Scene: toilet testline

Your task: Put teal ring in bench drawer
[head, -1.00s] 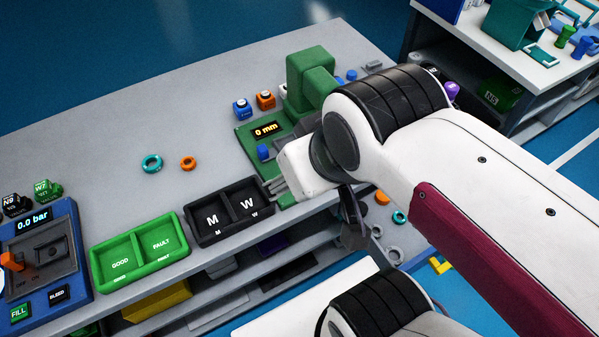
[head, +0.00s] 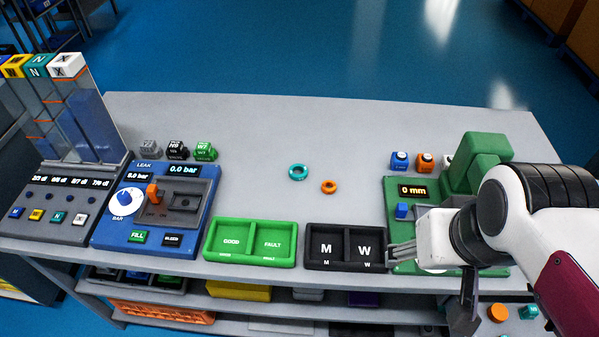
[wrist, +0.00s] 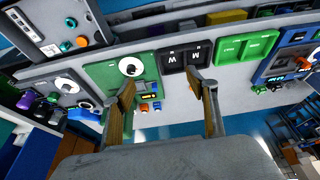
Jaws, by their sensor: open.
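The teal ring (head: 298,172) lies flat on the grey bench top (head: 250,130), behind the green and black trays. My gripper (head: 397,255) is at the right end of the black M/W tray, to the right of and nearer than the ring. Its fingers look empty. In the wrist view my gripper (wrist: 167,95) has its two fingers spread wide with nothing between them. I cannot make out the teal ring in the wrist view. No drawer can be clearly told apart under the bench; shelves with bins show there.
An orange ring (head: 329,187) lies close to the teal one. The black tray (head: 345,247), green GOOD/FAULT tray (head: 250,240) and blue leak station (head: 155,210) line the front. A green device (head: 475,165) stands at right. The bench's back middle is clear.

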